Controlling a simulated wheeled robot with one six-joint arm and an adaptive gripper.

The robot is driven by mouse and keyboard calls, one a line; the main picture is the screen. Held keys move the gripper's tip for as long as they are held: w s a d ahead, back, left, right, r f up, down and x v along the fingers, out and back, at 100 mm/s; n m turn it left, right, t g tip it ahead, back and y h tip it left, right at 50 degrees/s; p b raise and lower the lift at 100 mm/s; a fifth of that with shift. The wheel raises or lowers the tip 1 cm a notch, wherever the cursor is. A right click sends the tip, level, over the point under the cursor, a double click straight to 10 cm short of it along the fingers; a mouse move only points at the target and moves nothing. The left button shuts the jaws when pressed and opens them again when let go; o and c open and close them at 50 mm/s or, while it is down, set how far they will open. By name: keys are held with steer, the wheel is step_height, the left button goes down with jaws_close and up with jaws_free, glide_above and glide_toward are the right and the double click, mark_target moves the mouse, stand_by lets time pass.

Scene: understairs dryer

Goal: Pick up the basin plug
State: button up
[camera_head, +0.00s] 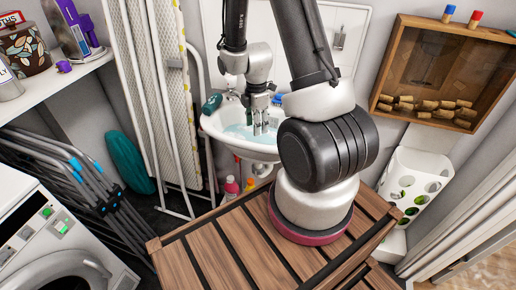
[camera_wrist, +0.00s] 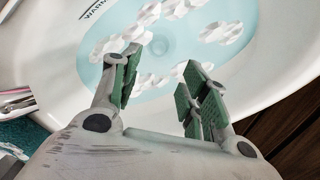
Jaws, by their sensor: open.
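The white basin (camera_head: 212,127) is on the wall behind my arm and holds pale blue water with white foam patches. In the wrist view, the basin (camera_wrist: 290,75) fills most of the picture. A faint pale round shape (camera_wrist: 160,47) lies under the water between foam patches; it may be the basin plug, but I cannot tell its edges clearly. My gripper (camera_head: 263,127) points down over the basin. In the wrist view, my gripper (camera_wrist: 160,78) has its green-padded fingers spread apart with nothing between them, and the round shape appears just beyond the fingertips.
A wooden slatted surface (camera_head: 190,262) lies in front of the basin. An ironing board (camera_head: 159,95) stands left of it, and a white holed container (camera_head: 415,180) stands right. Bottles (camera_head: 231,187) stand below the basin. A wooden cork box (camera_head: 445,73) hangs at upper right.

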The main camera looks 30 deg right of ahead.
steer(key=f, duration=0.9)
steer(key=shift+w+d+f, duration=0.15)
steer(key=shift+d+f, duration=0.15)
steer(key=shift+d, duration=0.05)
jaws_close()
